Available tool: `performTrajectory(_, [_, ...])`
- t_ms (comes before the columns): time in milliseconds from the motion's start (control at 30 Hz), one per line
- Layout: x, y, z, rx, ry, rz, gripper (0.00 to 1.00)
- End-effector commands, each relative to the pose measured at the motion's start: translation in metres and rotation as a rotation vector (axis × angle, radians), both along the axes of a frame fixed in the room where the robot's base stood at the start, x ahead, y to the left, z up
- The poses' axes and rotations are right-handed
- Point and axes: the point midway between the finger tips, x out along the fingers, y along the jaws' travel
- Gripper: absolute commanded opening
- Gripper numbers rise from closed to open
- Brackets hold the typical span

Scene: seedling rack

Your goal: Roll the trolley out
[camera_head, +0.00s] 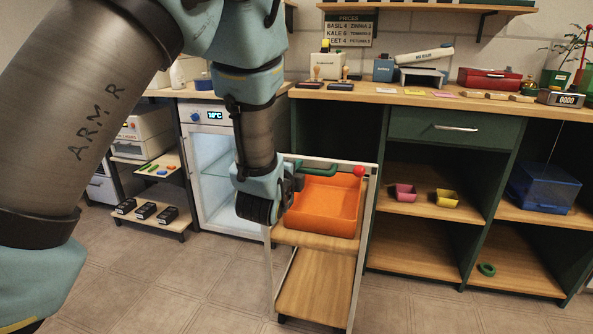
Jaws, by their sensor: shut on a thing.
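The trolley (317,285) is a narrow pale-framed cart with wooden shelves and a green handle bar (320,168) across its top, with a red knob (359,171) near the bar's right end. It stands in front of the bay between the glass-door fridge and the drawer cabinet, at least partly forward of the counter. An orange bin (325,205) sits on its upper shelf; the lower shelf looks bare. My gripper (298,174) is shut on the left part of the handle. My wrist hides the trolley's upper left corner and the exact contact of the fingers.
The lit fridge (213,160) stands close on the trolley's left. The dark green cabinet (420,160) is close on its right. A low rack (152,222) stands further left. A green ring (487,269) lies on the cabinet's bottom shelf. The tiled floor (420,310) in front looks clear.

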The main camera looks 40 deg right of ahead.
Motion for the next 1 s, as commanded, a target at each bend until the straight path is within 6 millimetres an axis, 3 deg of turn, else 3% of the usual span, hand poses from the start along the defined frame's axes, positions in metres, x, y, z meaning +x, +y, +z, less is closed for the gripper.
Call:
performTrajectory(100, [0.000, 0.001, -0.002, 0.004, 0.001, 0.000, 0.00])
performTrajectory(133, [0.000, 0.001, -0.002, 0.004, 0.001, 0.000, 0.23])
performTrajectory(367, [0.000, 0.000, -0.001, 0.002, 0.001, 0.000, 0.49])
performTrajectory(733, [-0.004, 0.006, 0.002, 0.001, 0.001, -0.001, 0.49])
performTrajectory(1000, [-0.031, 0.047, 0.011, 0.002, 0.001, -0.001, 0.49])
